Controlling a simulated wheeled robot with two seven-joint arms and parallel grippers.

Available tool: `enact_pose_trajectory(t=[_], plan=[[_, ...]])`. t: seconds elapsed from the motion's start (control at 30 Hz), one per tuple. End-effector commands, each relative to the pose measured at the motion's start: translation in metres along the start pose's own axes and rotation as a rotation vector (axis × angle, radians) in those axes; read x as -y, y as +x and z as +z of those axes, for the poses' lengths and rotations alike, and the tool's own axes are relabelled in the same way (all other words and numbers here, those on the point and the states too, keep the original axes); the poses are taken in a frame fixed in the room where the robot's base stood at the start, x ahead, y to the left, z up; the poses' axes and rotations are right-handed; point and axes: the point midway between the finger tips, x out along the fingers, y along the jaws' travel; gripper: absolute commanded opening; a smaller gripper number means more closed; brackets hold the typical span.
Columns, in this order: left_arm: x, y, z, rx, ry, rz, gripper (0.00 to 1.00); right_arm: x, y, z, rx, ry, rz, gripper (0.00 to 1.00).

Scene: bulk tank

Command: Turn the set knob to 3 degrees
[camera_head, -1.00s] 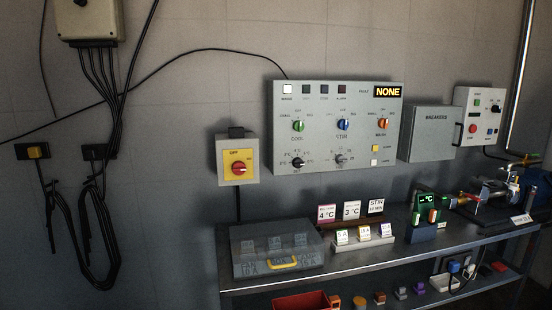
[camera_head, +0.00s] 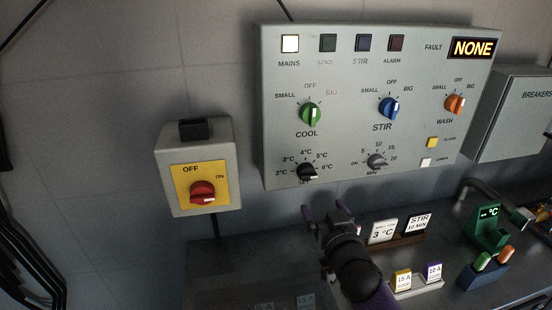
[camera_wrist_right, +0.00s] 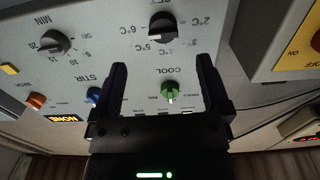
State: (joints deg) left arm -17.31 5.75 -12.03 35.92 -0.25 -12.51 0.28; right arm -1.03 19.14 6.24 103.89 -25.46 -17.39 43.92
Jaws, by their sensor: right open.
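The set knob (camera_head: 307,172) is a black knob at the lower left of the grey control panel (camera_head: 350,150). Its scale runs from 2°C at left past 4°C at top to 6°C at right. In the right wrist view the picture is upside down. There the open gripper (camera_wrist_right: 161,64) has its two fingers apart, and the set knob (camera_wrist_right: 162,27) lies beyond the fingertips. My left gripper is not in view.
Above the set knob is the green COOL knob (camera_head: 311,114); to its right is the STIR minutes knob (camera_head: 376,161). Cards, including 3°C (camera_head: 383,232), stand on the bench below the gripper.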

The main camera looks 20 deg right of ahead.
Motion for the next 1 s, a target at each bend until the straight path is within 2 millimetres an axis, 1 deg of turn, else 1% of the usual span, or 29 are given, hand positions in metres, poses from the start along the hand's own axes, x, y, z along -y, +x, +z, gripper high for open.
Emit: enact_pose_trajectory(t=[0.03, 0.1, 0.17, 0.27, 0.3, 0.4, 0.53, 0.7, 0.9, 0.93, 0.97, 1.0], plan=[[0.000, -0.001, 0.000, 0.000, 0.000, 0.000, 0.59, 0.000, 0.000, -0.008, -0.016, 0.003, 0.000, 0.97], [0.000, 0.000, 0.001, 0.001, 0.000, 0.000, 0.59, 0.000, 0.004, -0.011, -0.026, 0.006, 0.000, 0.97], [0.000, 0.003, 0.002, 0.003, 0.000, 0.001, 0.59, 0.000, 0.013, -0.010, -0.027, 0.006, 0.000, 0.97], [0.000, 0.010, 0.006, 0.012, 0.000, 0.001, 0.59, -0.001, 0.038, -0.009, -0.027, 0.004, 0.001, 0.97], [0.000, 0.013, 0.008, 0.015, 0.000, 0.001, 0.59, -0.001, 0.048, -0.009, -0.027, 0.004, 0.001, 0.97], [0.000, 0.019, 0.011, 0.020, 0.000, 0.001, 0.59, -0.001, 0.071, -0.009, -0.025, 0.005, 0.001, 0.97], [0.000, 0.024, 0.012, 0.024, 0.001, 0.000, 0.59, 0.000, 0.090, -0.010, -0.023, 0.005, 0.001, 0.97], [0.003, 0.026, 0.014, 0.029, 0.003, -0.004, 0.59, 0.000, 0.100, -0.012, -0.023, 0.006, 0.001, 0.97], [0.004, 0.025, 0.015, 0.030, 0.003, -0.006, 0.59, 0.000, 0.100, -0.012, -0.022, 0.006, 0.000, 0.97], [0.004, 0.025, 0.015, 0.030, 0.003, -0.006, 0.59, 0.000, 0.100, -0.012, -0.022, 0.006, 0.000, 0.95], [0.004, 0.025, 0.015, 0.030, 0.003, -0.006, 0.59, 0.000, 0.100, -0.012, -0.022, 0.006, 0.000, 0.89], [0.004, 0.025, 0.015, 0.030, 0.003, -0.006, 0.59, 0.000, 0.100, -0.012, -0.022, 0.005, 0.000, 0.80]])
